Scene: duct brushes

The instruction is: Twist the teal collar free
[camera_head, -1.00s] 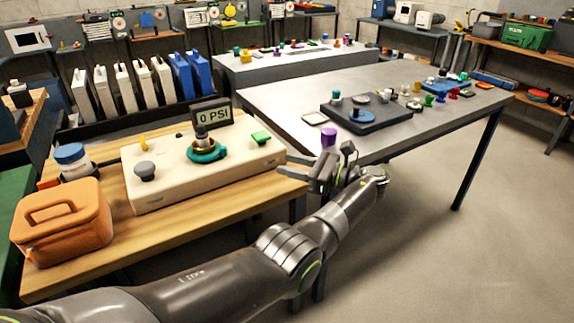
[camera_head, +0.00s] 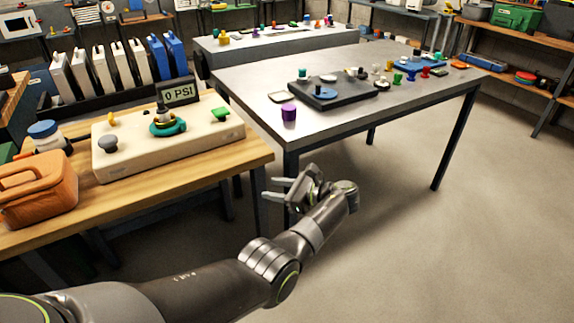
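The teal collar (camera_head: 167,128) sits around the base of a brass and dark fitting (camera_head: 162,110) on a cream panel box (camera_head: 140,155). The box lies on the wooden bench (camera_head: 225,162) at the left. A small display (camera_head: 178,93) reading "0 PSI" stands behind the collar. My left gripper (camera_head: 277,189) is in front of the grey table, right of the wooden bench and well apart from the collar. Its fingers are spread, with nothing between them. My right gripper is not in view.
An orange case (camera_head: 38,190) and a blue-lidded jar (camera_head: 46,135) stand left of the box. A purple cup (camera_head: 289,113) stands near the front corner of the grey table (camera_head: 350,115). That table holds a dark tray (camera_head: 335,96) and several small parts. The floor at right is clear.

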